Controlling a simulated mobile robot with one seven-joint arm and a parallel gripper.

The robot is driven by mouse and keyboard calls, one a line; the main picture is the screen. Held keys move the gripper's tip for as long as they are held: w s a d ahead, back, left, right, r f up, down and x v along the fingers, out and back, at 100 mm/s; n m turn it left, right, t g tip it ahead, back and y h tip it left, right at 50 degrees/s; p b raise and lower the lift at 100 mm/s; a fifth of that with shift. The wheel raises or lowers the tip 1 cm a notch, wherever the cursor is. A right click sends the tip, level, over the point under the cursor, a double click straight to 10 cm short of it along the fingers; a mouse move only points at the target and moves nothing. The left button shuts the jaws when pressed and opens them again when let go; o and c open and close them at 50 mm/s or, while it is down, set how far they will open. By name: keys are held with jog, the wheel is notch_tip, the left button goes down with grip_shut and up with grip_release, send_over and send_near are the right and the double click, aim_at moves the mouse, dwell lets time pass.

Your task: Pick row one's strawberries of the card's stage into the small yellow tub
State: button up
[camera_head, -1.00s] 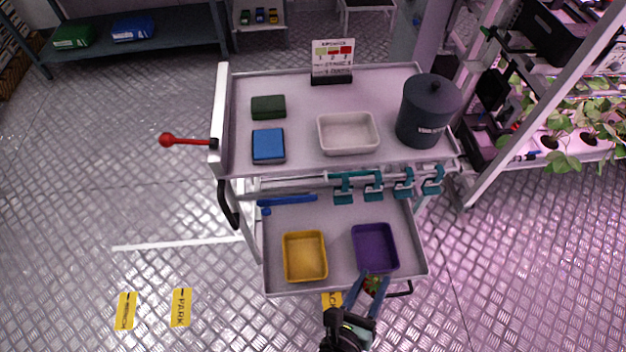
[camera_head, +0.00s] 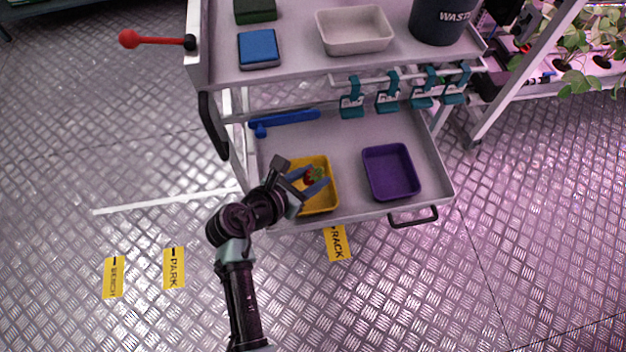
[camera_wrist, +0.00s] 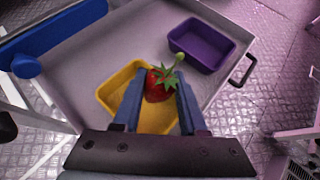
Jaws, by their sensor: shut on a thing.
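A red strawberry (camera_wrist: 156,88) with a green cap and stem is between the two blue fingers of my gripper (camera_wrist: 157,100) in the wrist view. My gripper (camera_head: 308,182) is shut on it. In the head view the strawberry (camera_head: 314,175) is over the small yellow tub (camera_head: 327,200), on the cart's lower shelf. The tub (camera_wrist: 113,90) lies behind and below the fingers in the wrist view, partly hidden by them. I cannot tell how high the berry is above the tub's floor. The card is not visible in the current views.
A purple tub (camera_head: 391,172) stands to the right on the lower shelf (camera_head: 340,135). A blue tool (camera_head: 285,122) lies at the shelf's back left. Teal clips (camera_head: 388,92) hang below the upper shelf, which holds a white tray (camera_head: 353,30), a blue block (camera_head: 258,47) and a dark waste bin (camera_head: 440,18).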

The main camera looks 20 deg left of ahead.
jog(key=shift+f+b, duration=3)
jog(key=shift+b, duration=1)
jog(key=o, duration=1.2)
jog(key=shift+r, duration=0.1)
notch_tip(320, 180, up, 7)
jog(key=p, duration=0.9)
